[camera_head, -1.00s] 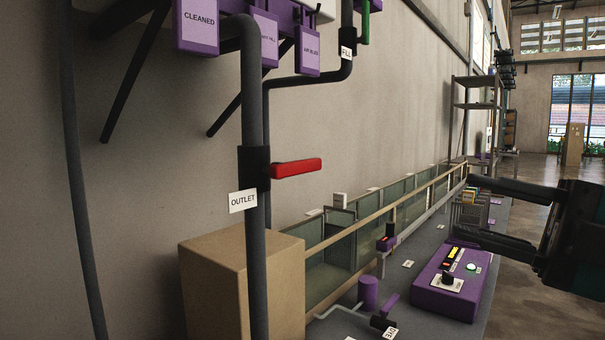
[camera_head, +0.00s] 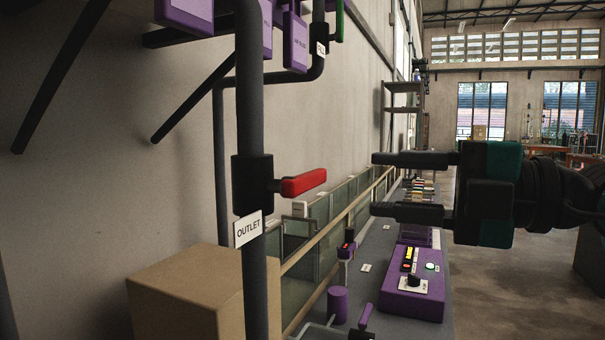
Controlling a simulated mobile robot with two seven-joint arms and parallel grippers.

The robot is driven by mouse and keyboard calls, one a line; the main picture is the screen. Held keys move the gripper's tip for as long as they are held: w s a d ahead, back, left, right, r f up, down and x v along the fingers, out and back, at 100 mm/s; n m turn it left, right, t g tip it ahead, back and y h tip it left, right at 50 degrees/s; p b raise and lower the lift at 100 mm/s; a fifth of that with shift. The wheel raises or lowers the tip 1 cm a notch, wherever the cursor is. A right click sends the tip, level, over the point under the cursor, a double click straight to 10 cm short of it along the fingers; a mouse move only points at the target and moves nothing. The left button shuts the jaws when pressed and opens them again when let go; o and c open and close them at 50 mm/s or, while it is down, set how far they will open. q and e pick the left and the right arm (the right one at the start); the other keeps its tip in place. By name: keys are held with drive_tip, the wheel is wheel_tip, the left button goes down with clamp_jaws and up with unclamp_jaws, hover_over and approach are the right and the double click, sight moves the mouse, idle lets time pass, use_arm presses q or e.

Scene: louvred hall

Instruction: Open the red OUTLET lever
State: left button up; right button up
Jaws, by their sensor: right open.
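The red OUTLET lever (camera_head: 303,182) sticks out to the right from a dark valve body (camera_head: 252,184) on a vertical dark pipe (camera_head: 256,290). The lever lies about level, across the pipe. A white OUTLET label (camera_head: 248,228) is just below the valve. My right gripper (camera_head: 374,184) comes in from the right, at about the lever's height. Its two dark fingers are apart, one above the other, and point left. Nothing is between them. In the picture a gap separates the fingertips from the lever's end. My left gripper is not in view.
A tan box (camera_head: 180,305) stands behind the pipe at lower left. A purple control box (camera_head: 412,285) and a purple-handled valve (camera_head: 364,322) sit on the grey bench below. A green lever (camera_head: 339,22) is on another pipe above. Open floor lies right.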

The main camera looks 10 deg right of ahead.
sight(319, 179)
drive_tip(key=p+x, duration=0.3)
drive_tip(key=x, duration=0.4)
drive_tip(key=shift+r+p, duration=0.2)
drive_tip(key=shift+p, duration=0.1)
drive_tip(key=shift+w+a+f, duration=0.15)
drive_tip(key=shift+a+f, duration=0.05)
drive_tip(key=shift+a, duration=0.05)
drive_tip(key=shift+w+a+r, duration=0.1)
drive_tip(key=shift+a, duration=0.05)
drive_tip(key=shift+w+a+p, duration=0.35)
drive_tip(key=shift+a+p, duration=0.2)
drive_tip(key=shift+c, duration=0.4)
